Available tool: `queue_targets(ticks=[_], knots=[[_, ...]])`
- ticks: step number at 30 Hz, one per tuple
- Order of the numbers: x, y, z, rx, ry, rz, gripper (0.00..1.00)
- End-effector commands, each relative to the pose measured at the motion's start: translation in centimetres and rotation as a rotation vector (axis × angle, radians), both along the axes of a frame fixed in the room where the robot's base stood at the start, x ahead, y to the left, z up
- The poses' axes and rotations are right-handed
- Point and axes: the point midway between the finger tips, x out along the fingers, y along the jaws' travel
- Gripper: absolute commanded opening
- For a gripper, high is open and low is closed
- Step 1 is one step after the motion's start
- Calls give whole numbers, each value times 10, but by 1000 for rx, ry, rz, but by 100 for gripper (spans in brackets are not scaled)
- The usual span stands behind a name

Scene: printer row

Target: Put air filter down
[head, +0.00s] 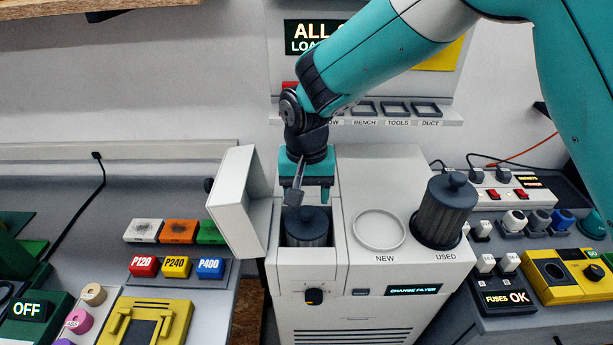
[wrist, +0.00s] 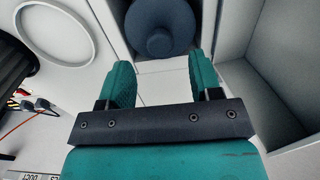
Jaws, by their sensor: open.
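A dark ribbed air filter (head: 307,228) with a round knob on top sits upright in the open bay of the white cabinet (head: 385,185). In the wrist view its round top and knob (wrist: 160,42) lie just beyond the fingertips. My gripper (head: 307,197) is open and empty above it; its two teal fingers (wrist: 162,72) stand apart, with the knob centred between them and nothing gripped. A second, similar filter (head: 440,215) stands upright on the spot marked USED. The ring marked NEW (head: 380,229) is empty. The lower part of the bay filter is hidden.
The bay's white door (head: 240,200) stands open close on the gripper's left in the head view. Coloured blocks (head: 177,267) lie left; a power strip (head: 505,190) and fuse panel (head: 505,298) lie right.

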Motion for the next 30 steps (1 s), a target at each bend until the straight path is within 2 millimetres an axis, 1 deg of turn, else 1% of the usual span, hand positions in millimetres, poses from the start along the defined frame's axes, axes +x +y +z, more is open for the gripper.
queue_targets(ticks=[3,6,9,12,17,20,23,25,26,27,29,30], knots=[[1,1,24,3,-4,0,58],[1,0,43,3,-4,0,58],[1,0,56,1,-2,0,58],[0,0,64,0,0,0,58],[0,0,68,0,0,1,58],[-5,-8,75,12,0,20,58],[-22,-31,94,50,-1,92,58],[-45,-54,110,93,-6,172,58],[-57,-64,116,114,-10,212,58],[-75,-78,123,143,-15,267,58],[-103,-95,132,187,-29,346,58],[-122,-104,135,215,-40,398,58]])
